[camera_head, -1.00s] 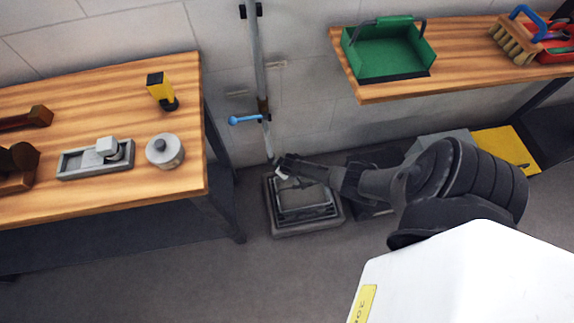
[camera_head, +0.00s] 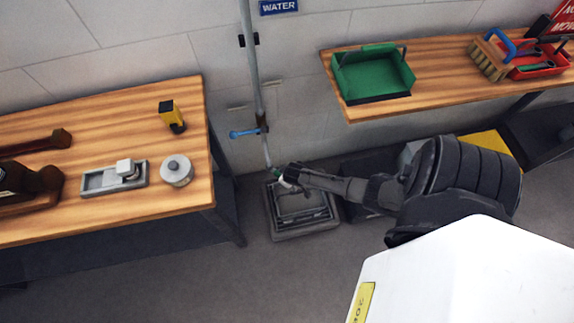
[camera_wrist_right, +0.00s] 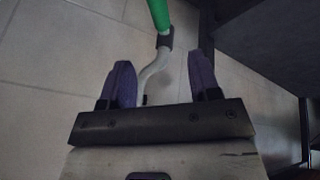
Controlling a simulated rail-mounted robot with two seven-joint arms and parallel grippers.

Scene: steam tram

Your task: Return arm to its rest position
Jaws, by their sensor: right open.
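My right arm comes in from the right in the head view, its gripper (camera_head: 284,179) low by the wall above a grey square floor basin (camera_head: 303,228). In the right wrist view the gripper (camera_wrist_right: 162,78) is open, its two dark fingers apart. A pale curved piece (camera_wrist_right: 154,72) with a green rod (camera_wrist_right: 159,14) shows between and beyond the fingers; I cannot tell whether it touches them. A small green bit shows at the gripper in the head view too. My left gripper is not in view.
A wall pipe (camera_head: 252,75) with a blue lever (camera_head: 244,133) runs down beside the gripper. A wooden bench (camera_head: 90,115) stands left. A wooden shelf (camera_head: 440,75) at right holds a green tray (camera_head: 372,73) and a red caddy (camera_head: 541,66). The floor in front is clear.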

